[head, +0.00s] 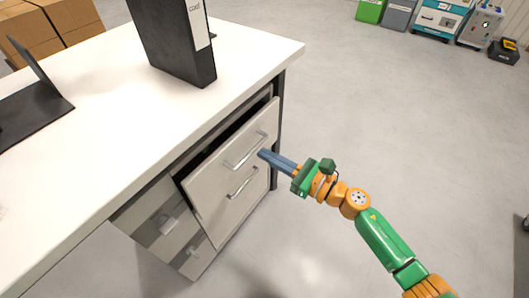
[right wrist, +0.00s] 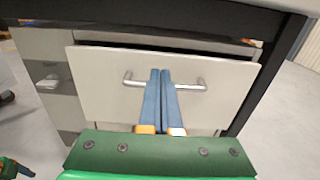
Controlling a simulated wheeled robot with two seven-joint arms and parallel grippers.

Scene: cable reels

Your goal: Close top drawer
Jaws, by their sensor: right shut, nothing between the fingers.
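The top drawer (head: 215,172) is in the grey cabinet under the white desk. It stands partly open, with a dark gap along its upper edge. Its pale front also fills the middle of the right wrist view (right wrist: 105,105). A metal bar handle (head: 245,150) runs across the front. My right gripper (head: 262,153) is shut and empty, its blue fingers pointing at the drawer front. In the right wrist view the fingertips overlap the middle of the handle (right wrist: 190,85); I cannot tell whether they touch it.
A second handle (head: 242,183) sits lower on the cabinet. The white desk top (head: 110,110) carries a black binder (head: 175,40) and a dark stand (head: 35,105). A dark desk leg (head: 276,130) is right of the drawer.

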